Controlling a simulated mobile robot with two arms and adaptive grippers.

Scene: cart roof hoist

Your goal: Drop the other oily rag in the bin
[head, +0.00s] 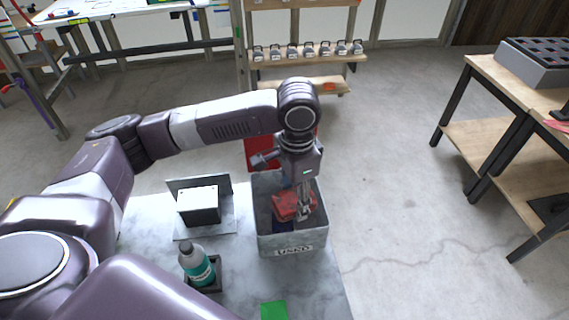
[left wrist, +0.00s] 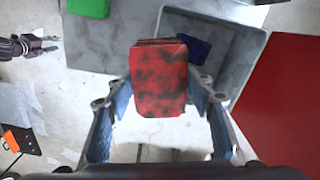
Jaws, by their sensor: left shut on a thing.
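My left gripper (head: 303,208) is shut on a red rag with dark stains (head: 287,206). In the left wrist view the rag (left wrist: 158,80) sits between the two fingers. In the head view rag and fingertips appear within the opening of the grey bin (head: 292,243) labelled "USED"; how deep is hard to tell. The bin (left wrist: 232,88) lies beyond the rag in the left wrist view. A dark blue cloth (left wrist: 196,48) lies inside it, partly hidden by the rag. My right gripper (left wrist: 47,44) shows small at the left wrist view's left edge, fingers apart.
A red panel (head: 261,153) stands behind the bin. On the marbled top (head: 150,255) are a white box (head: 199,206), a teal-labelled bottle (head: 197,264) in a dark holder, and a green piece (head: 273,310). Wooden benches (head: 490,70) stand at right; floor between is clear.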

